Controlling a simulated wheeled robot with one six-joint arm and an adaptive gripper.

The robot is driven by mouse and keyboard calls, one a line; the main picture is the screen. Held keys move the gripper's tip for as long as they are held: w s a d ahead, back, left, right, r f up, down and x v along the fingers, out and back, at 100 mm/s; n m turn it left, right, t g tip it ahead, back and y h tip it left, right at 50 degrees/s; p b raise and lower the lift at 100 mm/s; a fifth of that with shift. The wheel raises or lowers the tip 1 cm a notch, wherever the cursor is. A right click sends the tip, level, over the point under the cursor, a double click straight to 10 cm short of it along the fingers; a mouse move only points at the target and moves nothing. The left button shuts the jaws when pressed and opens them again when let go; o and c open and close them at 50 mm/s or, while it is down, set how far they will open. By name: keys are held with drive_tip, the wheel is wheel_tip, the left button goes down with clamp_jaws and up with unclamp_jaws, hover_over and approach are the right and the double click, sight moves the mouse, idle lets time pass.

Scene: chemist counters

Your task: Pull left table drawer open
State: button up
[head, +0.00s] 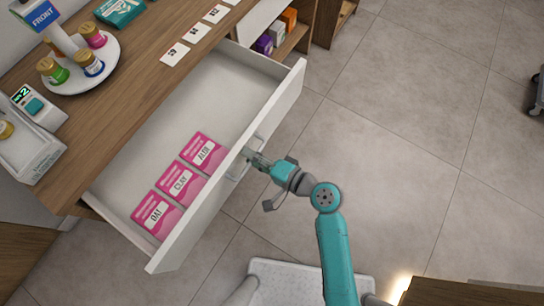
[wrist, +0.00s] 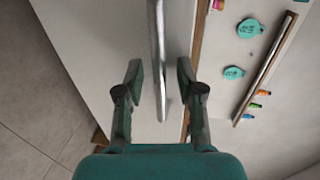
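The white table drawer (head: 284,98) stands far out from the wooden table in the head view, with its inside exposed. Its metal handle (head: 236,171) is on the outer front face. My gripper (head: 252,157) is at this handle, hiding its middle. In the wrist view the handle bar (wrist: 158,50) runs between the two fingers of my gripper (wrist: 160,82). The fingers are spread, with visible gaps on both sides of the bar. The drawer front (wrist: 95,55) fills the left of the bar in that view.
Pink labelled boxes (head: 182,183) lie in the drawer's near end; its far end is empty. The wooden tabletop (head: 135,85) holds a round white stand (head: 104,80) with bottles, a scale (head: 36,107) and cards. An open shelf (head: 290,40) stands beyond.

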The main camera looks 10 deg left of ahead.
drive_tip(key=v, duration=1.2)
drive_tip(key=shift+f, duration=0.1)
idle(0.4)
drive_tip(key=s+d+f+m+t+h, duration=0.2)
drive_tip(key=s+d+f+t+h, duration=0.4)
drive_tip(key=s+d+h, duration=0.55)
drive_tip(key=s+d+r+n+t+h, duration=0.1)
drive_tip(key=s+d+r+n, duration=0.2)
drive_tip(key=r, duration=0.3)
drive_tip(key=s+d+r+n+t+h, duration=0.2)
drive_tip(key=s+r+n, duration=0.1)
drive_tip(key=s+r, duration=0.2)
drive_tip(key=shift+s+d+r+n, duration=0.3)
drive_tip(key=shift+s+d+r, duration=0.1)
drive_tip(key=shift+r, duration=0.2)
